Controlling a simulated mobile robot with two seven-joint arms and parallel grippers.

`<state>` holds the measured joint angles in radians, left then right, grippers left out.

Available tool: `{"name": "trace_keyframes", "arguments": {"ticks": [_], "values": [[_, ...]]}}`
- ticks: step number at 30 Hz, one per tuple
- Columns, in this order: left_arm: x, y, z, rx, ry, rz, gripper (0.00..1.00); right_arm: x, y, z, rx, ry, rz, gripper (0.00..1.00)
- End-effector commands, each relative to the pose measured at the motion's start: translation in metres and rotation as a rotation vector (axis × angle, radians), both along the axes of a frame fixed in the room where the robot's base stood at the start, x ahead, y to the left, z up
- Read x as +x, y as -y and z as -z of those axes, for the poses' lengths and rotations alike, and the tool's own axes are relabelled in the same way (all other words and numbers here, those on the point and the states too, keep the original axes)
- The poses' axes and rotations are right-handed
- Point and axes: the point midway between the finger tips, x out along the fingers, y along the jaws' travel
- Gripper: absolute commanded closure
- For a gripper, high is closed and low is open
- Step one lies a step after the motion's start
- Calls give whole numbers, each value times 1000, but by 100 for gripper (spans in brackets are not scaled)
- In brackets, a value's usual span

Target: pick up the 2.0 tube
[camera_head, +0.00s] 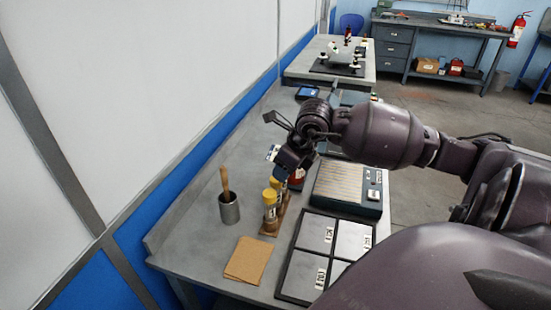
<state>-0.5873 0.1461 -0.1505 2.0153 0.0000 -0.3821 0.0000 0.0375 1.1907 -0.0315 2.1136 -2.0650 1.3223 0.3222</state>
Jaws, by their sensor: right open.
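Capped tubes stand in a small wooden rack (269,232) on the grey bench. The nearest tube (269,208) has a yellow cap, and another yellow-capped tube (281,190) is just behind it. I cannot read their labels, so I cannot tell which is the 2.0 tube. My right gripper (284,171) comes down from my right arm, close above and behind the rear tube. It is open, and I see no tube between its fingers. Its fingertips are small and partly lost against the tubes. My left gripper is not in view.
A metal cup (229,209) with a wooden-handled tool stands left of the rack. A brown pad (247,260) lies in front. A dark-framed tray (298,262) with numbered plates and a striped device (343,190) are right. Bare bench lies left of the cup.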

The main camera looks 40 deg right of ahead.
Motion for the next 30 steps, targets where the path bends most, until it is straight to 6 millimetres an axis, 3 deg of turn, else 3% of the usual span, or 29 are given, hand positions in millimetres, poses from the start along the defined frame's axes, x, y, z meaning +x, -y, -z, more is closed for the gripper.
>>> {"name": "trace_keyframes", "arguments": {"ticks": [11,20,28,30], "values": [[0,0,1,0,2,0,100,11,-2,22,2,2,-1,57],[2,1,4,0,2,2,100,28,-5,57,3,-3,0,57],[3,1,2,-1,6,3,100,30,-5,59,1,1,-1,57],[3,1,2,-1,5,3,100,30,-5,59,1,1,-1,66]]}}
